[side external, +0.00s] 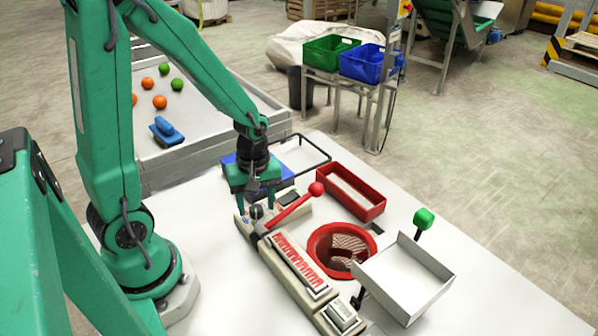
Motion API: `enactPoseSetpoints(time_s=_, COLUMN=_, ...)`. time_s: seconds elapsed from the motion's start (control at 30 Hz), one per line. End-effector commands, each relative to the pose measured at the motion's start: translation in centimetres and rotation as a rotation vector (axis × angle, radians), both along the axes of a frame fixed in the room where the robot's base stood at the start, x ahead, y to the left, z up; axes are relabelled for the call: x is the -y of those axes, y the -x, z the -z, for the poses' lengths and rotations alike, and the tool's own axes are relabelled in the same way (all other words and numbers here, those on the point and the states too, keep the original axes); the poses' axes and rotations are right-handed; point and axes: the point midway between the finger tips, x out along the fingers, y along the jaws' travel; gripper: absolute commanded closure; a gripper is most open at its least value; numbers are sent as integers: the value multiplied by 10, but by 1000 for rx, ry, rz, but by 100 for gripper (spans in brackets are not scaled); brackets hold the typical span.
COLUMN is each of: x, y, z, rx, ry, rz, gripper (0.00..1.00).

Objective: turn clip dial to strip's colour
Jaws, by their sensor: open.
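My gripper (254,189) points down over the far left end of the beige clipper (322,284). It is open, with its fingers just above a small dark knob (256,211), which looks like the clip dial. The dial's setting and colour marks are too small and too covered to read. A strip of red clips (297,262) lies along the top of the clipper. A red lever (296,206) with a ball end slopes up to the right beside the dial. I cannot tell whether a finger touches the dial.
A red funnel (318,242) with netting, a red bin (350,192) and a white tray (397,277) stand right of the clipper. A green knob (424,218) rises behind the tray. A dark wire frame (320,150) and something blue (285,184) sit behind my gripper. The right front table is clear.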

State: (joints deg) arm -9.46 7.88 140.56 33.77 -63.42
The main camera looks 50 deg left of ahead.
Motion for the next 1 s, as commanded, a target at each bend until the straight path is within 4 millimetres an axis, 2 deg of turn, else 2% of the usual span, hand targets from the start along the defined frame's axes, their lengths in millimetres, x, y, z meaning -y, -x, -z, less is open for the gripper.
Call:
enactPoseSetpoints(time_s=0.4, x=0, y=1, z=5, rx=-1, ry=0, rz=0, gripper=49)
enactPoseSetpoints(time_s=0.43, x=0, y=1, z=5, rx=-1, ry=0, rz=0, gripper=50)
enactPoseSetpoints(time_s=0.6, x=0, y=1, z=5, rx=-1, ry=0, rz=0, gripper=84)
enactPoseSetpoints(time_s=0.67, x=0, y=1, z=5, rx=0, ry=0, rz=0, gripper=93)
enactPoseSetpoints(time_s=1.0, x=0, y=0, z=5, rx=1, ry=1, rz=29, gripper=93)
